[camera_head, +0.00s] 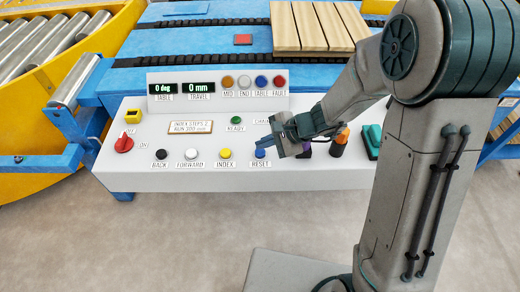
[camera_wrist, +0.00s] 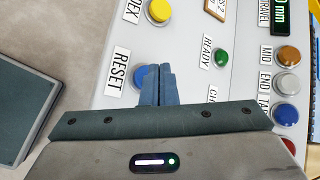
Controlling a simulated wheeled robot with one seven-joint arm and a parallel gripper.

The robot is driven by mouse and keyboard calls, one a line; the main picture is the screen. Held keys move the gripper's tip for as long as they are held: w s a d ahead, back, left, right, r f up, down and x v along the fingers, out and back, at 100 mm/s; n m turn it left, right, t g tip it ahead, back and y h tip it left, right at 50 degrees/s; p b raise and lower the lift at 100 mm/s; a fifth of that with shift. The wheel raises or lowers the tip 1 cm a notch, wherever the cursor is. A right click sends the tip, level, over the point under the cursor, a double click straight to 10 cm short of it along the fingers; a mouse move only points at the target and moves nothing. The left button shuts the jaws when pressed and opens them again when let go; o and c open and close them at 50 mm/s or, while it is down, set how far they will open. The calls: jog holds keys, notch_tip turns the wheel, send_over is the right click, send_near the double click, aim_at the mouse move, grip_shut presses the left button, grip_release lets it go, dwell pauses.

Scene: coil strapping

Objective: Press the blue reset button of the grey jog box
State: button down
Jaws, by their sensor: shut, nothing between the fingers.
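The jog box (camera_head: 215,181) is a pale grey sloped console in the head view; its panel (camera_wrist: 185,45) fills much of the wrist view. The blue reset button (camera_head: 260,154) sits above its RESET label at the right end of the lower button row. In the wrist view the blue button (camera_wrist: 139,74) is partly covered by my fingers. My gripper (camera_head: 264,143) is shut and empty, its blue-grey fingertips right over the button's edge. In the wrist view the fingertips (camera_wrist: 160,70) overlap the button's right side. I cannot tell whether they touch it.
A yellow INDEX button (camera_head: 225,154) lies left of the reset button, and a green READY lamp (camera_head: 236,120) above it. An orange-topped black control (camera_head: 339,143) stands to the right, near my arm. Displays and coloured lamps line the raised back panel.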

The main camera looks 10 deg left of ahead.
aim_at(264, 152)
jog(key=shift+r+p, duration=1.75)
jog(key=shift+r, duration=0.85)
jog(key=shift+f, duration=0.1)
jog(key=s+d+r+n+h, duration=0.3)
jog(key=s+d+r, duration=0.1)
jog(key=d, duration=0.4)
jog(key=s+d+r+n+t+h, duration=0.1)
jog(key=s+d+r+n+h, duration=0.2)
jog(key=d, duration=0.5)
jog(key=s+d+r+n+t+h, duration=0.1)
jog(key=s+d+r+n+h, duration=0.2)
jog(key=d, duration=0.6)
jog(key=s+r+n, duration=0.1)
jog(key=s+r, duration=0.1)
jog(key=s, duration=0.1)
jog(key=shift+s+r, duration=0.25)
jog(key=shift+s, duration=0.15)
jog(key=shift+a, duration=0.1)
